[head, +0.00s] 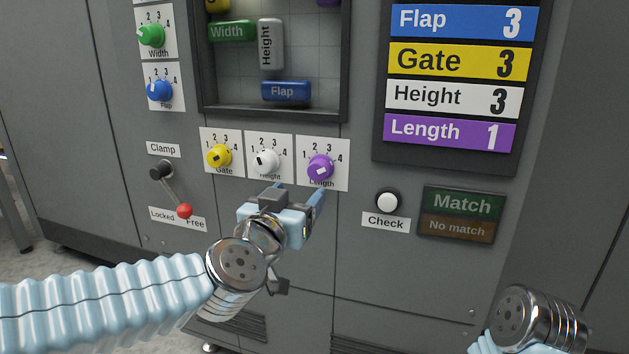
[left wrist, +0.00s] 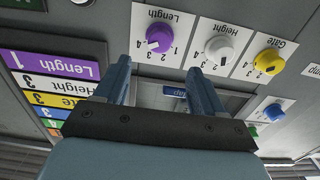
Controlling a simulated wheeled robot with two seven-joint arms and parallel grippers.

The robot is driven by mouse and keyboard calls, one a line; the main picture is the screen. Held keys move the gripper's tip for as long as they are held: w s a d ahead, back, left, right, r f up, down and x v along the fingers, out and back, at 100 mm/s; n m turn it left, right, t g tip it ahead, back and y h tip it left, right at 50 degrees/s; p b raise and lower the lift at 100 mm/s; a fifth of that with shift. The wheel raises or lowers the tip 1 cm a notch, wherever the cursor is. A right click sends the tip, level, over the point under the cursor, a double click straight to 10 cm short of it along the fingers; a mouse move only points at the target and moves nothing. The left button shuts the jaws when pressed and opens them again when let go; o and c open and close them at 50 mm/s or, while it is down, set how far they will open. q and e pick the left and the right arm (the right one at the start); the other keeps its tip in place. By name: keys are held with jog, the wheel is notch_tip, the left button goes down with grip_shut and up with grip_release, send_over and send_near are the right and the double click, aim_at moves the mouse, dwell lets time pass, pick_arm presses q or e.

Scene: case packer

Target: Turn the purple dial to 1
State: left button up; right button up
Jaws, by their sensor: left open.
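The purple dial (head: 320,167) sits on a white Length card numbered 1 to 4, at the right end of a row of three dials. It also shows upside down in the left wrist view (left wrist: 160,37). A pale mark is on its face; which number it points at I cannot tell for sure. My left gripper (head: 301,198) is open and empty, just below the dial in the head view. Its fingers (left wrist: 159,82) are apart and do not touch the dial. The purple Length row (head: 450,131) on the display reads 1. My right gripper is out of view.
The white Height dial (head: 266,161) and yellow Gate dial (head: 218,156) sit close to the left. A clamp lever with a red knob (head: 184,211) sticks out lower left. A white Check button (head: 387,202) is at right, beside the Match panel (head: 460,204).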

aim_at(316, 174)
pick_arm(q)
jog(key=b+x, duration=0.1)
jog(key=x, duration=1)
jog(key=shift+f, duration=0.1)
jog(key=shift+c, duration=0.4)
jog(key=c, duration=1)
